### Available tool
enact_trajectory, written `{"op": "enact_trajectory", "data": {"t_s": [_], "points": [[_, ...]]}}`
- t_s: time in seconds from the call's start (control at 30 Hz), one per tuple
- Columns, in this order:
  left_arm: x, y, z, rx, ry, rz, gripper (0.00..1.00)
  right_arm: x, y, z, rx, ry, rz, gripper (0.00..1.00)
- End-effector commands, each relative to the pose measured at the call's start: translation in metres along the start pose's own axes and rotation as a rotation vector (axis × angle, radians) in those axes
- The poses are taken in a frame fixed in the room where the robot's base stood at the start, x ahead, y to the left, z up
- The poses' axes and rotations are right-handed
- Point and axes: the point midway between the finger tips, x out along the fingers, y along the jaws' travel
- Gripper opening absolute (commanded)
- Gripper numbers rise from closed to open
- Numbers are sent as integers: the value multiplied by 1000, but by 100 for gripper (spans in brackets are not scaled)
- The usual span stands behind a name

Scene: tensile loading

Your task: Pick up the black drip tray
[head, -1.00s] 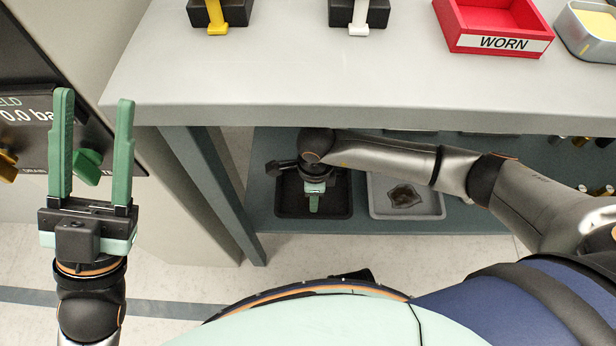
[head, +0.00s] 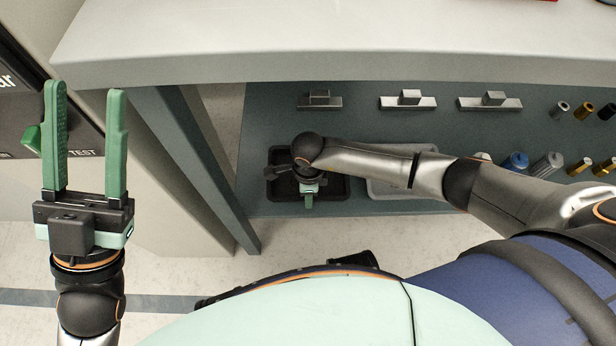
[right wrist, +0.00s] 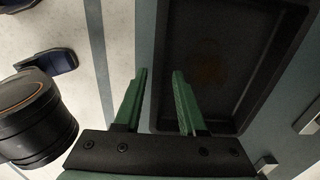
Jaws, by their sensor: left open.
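The black drip tray (head: 337,190) lies on the lower shelf under the bench, partly hidden by my right arm. In the right wrist view, the tray (right wrist: 215,60) shows its dark hollow inside with a faint brownish stain. My right gripper (head: 308,200) is at the tray's near side in the head view. In the right wrist view, my right gripper (right wrist: 160,75) has its fingers apart, with the tray's side wall between them in the picture; I cannot tell whether they touch it. My left gripper (head: 84,95) is open, empty and raised at the left, away from the tray.
A grey tray (head: 390,188) sits right of the black one, partly behind my right arm. Metal blocks (head: 408,101) and several cylinders (head: 547,165) stand on the blue-grey shelf (head: 350,125). The benchtop (head: 320,45) overhangs above; a bench leg (head: 200,150) stands at left.

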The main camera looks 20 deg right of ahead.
Motion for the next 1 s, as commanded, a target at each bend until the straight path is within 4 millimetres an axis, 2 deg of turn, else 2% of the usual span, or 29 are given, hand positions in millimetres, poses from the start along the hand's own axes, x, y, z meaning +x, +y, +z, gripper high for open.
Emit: {"op": "enact_trajectory", "data": {"t_s": [0.27, 0.63, 1.0], "points": [[-1, 2, 1, -3, -1, 9, 50, 4, 0, 0, 0, 0, 0, 40], [-1, 2, 1, -2, 1, 10, 50, 4, 0, 0, 0, 0, 0, 0], [-1, 2, 0, -3, 3, 7, 50, 4, 0, 0, 0, 0, 0, 0]]}}
